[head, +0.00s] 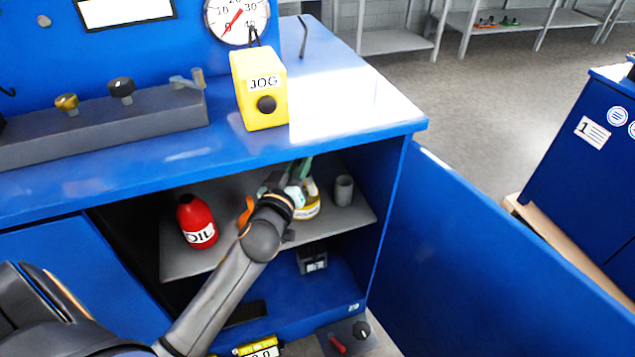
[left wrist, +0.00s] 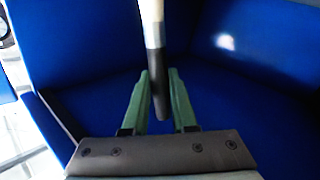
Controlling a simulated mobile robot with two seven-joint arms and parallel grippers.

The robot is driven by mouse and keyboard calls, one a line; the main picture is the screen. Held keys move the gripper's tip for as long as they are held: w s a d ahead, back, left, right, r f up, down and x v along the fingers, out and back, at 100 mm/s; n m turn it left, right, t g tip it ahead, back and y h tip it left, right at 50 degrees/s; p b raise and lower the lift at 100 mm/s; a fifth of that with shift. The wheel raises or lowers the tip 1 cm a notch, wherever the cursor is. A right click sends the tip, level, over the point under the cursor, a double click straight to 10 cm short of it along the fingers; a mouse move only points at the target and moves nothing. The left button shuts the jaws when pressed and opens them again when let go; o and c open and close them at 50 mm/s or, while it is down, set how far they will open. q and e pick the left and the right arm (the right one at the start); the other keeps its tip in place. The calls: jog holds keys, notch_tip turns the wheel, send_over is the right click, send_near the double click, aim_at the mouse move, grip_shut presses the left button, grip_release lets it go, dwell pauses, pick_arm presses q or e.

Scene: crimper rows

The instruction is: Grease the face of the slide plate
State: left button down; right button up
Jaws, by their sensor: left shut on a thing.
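My left gripper (head: 299,170) reaches into the open lower cabinet, above the shelf. In the left wrist view its green fingers (left wrist: 159,73) are shut on a slim brush-like tool (left wrist: 153,32). The tool has a pale upper part, a light band and a dark lower part between the fingers. In the head view the tool is hard to make out. A yellow and white tin (head: 309,209) stands on the shelf just below the gripper, partly hidden by my wrist. I cannot pick out the slide plate. My right gripper is not in view.
A red oil bottle (head: 197,222) stands left on the grey shelf (head: 185,263); a grey cup (head: 343,190) stands right. The open blue door (head: 480,260) bounds the right.

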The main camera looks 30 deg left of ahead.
pick_arm(q)
jog(key=w+a+n+y, duration=0.1)
jog(key=w+a+n, duration=0.15)
jog(key=a, duration=0.25)
notch_tip(320, 180, down, 6)
jog(key=b, duration=0.5)
jog(key=shift+w+a+m+y, duration=0.2)
jog(key=shift+w+m+y, duration=0.05)
jog(key=shift+m+y, duration=0.15)
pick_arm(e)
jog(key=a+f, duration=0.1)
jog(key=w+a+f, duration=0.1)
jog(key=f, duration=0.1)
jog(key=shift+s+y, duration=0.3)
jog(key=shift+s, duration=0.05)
pick_arm(q)
jog(key=shift+f+b, duration=0.3)
jog(key=shift+b, duration=0.05)
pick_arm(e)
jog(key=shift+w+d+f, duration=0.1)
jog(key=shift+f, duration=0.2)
pick_arm(q)
jog(key=shift+f, duration=0.2)
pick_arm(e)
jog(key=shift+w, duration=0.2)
pick_arm(q)
jog(key=shift+f+b, duration=0.25)
jog(key=shift+b, duration=0.15)
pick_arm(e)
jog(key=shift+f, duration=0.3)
